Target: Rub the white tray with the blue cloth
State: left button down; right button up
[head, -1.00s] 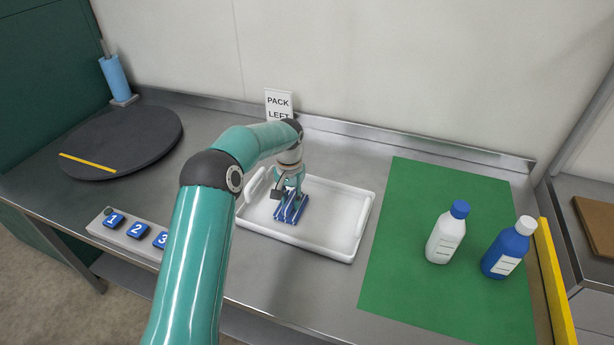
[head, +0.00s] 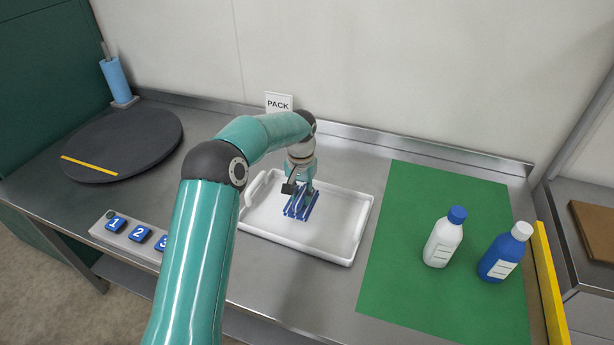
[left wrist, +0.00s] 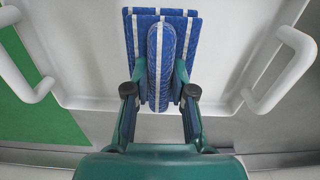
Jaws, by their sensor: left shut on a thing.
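The white tray (head: 338,228) lies on the steel table, with a raised rim and a handle at each end. The blue cloth (head: 300,206), with white stripes, is at the tray's middle and appears to touch its floor. My left gripper (head: 301,190) points down into the tray and is shut on the cloth. In the left wrist view the fingers of my left gripper (left wrist: 160,95) pinch a raised fold of the cloth (left wrist: 161,45), and the white tray (left wrist: 85,75) shows beneath with both handles. My right gripper is not in view.
A green mat (head: 400,270) lies right of the tray, carrying a white bottle (head: 443,240) and a blue bottle (head: 503,255). A dark round turntable (head: 140,140) is at left. A numbered button panel (head: 128,232) is in front. A PACK sign (head: 279,102) stands behind.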

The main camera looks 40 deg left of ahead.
pick_arm(q)
jog(key=shift+s+r+p, duration=0.1)
jog(key=shift+r+p, duration=0.8)
jog(key=shift+r, duration=0.75)
jog(key=shift+d, duration=0.1)
